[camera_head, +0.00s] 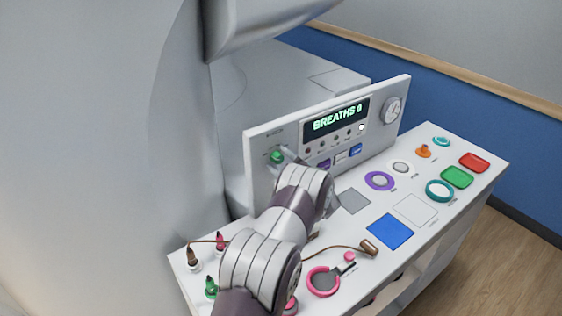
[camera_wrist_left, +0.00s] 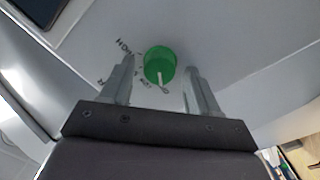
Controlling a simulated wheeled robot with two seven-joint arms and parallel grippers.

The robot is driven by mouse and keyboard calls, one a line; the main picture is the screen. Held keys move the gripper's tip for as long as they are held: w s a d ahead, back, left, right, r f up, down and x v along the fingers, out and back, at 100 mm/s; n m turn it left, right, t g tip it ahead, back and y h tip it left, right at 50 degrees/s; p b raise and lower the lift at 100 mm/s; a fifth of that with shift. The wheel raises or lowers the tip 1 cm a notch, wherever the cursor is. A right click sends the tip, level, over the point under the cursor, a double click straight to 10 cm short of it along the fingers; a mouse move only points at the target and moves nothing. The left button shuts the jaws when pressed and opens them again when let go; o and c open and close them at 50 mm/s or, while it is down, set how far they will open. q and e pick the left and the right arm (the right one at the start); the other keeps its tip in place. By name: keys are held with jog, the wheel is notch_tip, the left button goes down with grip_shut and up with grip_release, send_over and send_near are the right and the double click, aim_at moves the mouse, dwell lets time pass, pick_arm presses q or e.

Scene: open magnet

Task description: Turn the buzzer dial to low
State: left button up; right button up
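The buzzer dial (camera_head: 277,156) is a round green knob at the left end of the upright white panel. In the left wrist view the dial (camera_wrist_left: 160,62) sits between my left gripper's (camera_wrist_left: 159,70) two fingers, with space on both sides. The fingers are apart and hold nothing. A pale pointer line on the dial points down toward a small mark like 0. Small lettering beside it seems to read HIGH at upper left and LOW at lower left. In the head view my left gripper (camera_head: 288,157) is at the dial, partly hidden by my wrist.
The panel has a lit display (camera_head: 336,118) reading BREATHS 0 and a round gauge (camera_head: 392,110). The white console (camera_head: 415,210) below holds several coloured buttons and rings, a blue square (camera_head: 390,231) and a corded brown plug (camera_head: 369,247). A large grey machine (camera_head: 95,130) stands at left.

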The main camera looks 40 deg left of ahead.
pick_arm(q)
jog(key=c, duration=0.9)
jog(key=shift+c, duration=0.2)
jog(key=shift+f+m, duration=0.1)
jog(key=shift+m, duration=0.7)
jog(key=shift+w+d+m+b, duration=0.1)
jog(key=shift+m+b, duration=0.2)
jog(key=shift+m, duration=2.7)
